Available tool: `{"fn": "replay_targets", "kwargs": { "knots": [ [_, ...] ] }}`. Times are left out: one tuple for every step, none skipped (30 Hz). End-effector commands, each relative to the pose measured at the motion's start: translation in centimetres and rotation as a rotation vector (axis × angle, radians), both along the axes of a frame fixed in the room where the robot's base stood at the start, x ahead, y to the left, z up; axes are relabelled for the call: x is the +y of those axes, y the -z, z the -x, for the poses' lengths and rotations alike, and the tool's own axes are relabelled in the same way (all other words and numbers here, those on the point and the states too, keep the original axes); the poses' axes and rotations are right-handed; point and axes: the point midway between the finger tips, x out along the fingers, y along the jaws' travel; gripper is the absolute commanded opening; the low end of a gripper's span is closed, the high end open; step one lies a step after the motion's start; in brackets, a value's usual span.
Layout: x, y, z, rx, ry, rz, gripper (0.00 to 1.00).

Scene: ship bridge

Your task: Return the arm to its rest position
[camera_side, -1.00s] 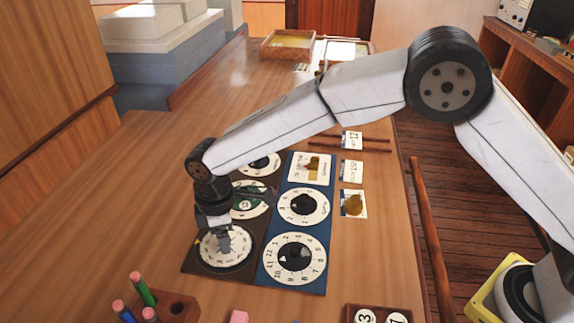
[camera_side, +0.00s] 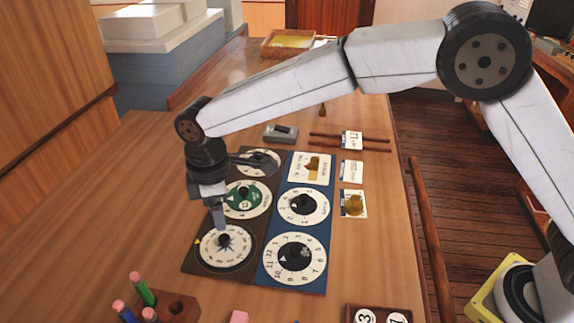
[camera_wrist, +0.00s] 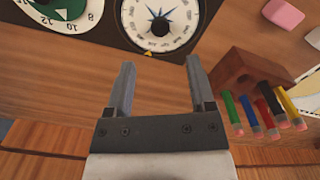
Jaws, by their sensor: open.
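My gripper (camera_side: 219,218) hangs above the dark board (camera_side: 190,262), near the compass dial (camera_side: 226,246) at its front end. In the wrist view my gripper (camera_wrist: 160,85) has its two fingers spread apart with nothing between them. The compass dial (camera_wrist: 160,22) lies beyond the fingertips there, and its centre knob is clear of them. A green-centred dial (camera_side: 246,199) sits behind the compass dial on the same board. My arm reaches in from the right side of the side view.
A blue board with white dials (camera_side: 294,259) lies right of the dark board. A wooden block with coloured pencils (camera_wrist: 243,75) stands near my gripper. A pink eraser (camera_side: 239,317), cards (camera_side: 353,203) and wooden rods (camera_side: 349,141) lie about. The table's left part is clear.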

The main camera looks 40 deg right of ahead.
Motion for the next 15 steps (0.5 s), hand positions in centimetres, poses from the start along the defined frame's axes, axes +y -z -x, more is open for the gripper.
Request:
{"fn": "replay_targets", "kwargs": {
  "knots": [
    [0.0,-0.37,0.0,0.0,0.0,-0.001,0.7],
    [0.0,-0.51,0.01,0.0,0.0,0.0,0.7],
    [-0.01,-0.64,0.01,0.0,0.0,0.0,0.7],
    [-0.01,-0.71,0.01,0.0,0.0,0.0,0.7],
    [-0.01,-0.75,0.01,0.0,0.0,0.0,0.7],
    [-0.01,-0.77,0.01,0.0,0.0,0.0,0.7],
    [-0.01,-0.78,0.01,0.0,0.0,0.0,0.7],
    [-0.01,-0.77,0.01,0.0,0.0,0.0,0.7],
    [-0.02,-0.77,0.02,0.0,0.0,0.0,0.7],
    [-0.01,-0.76,0.01,0.0,0.0,0.0,0.7],
    [-0.01,-0.76,0.01,0.0,0.0,0.0,0.7],
    [-0.01,-0.75,0.01,0.0,0.0,0.0,0.7],
    [-0.02,-0.75,0.02,0.0,0.0,0.0,0.7],
    [-0.05,-0.75,0.01,0.0,0.001,0.0,0.7],
    [-0.15,-0.75,0.0,0.0,0.004,0.0,0.7]
  ]
}}
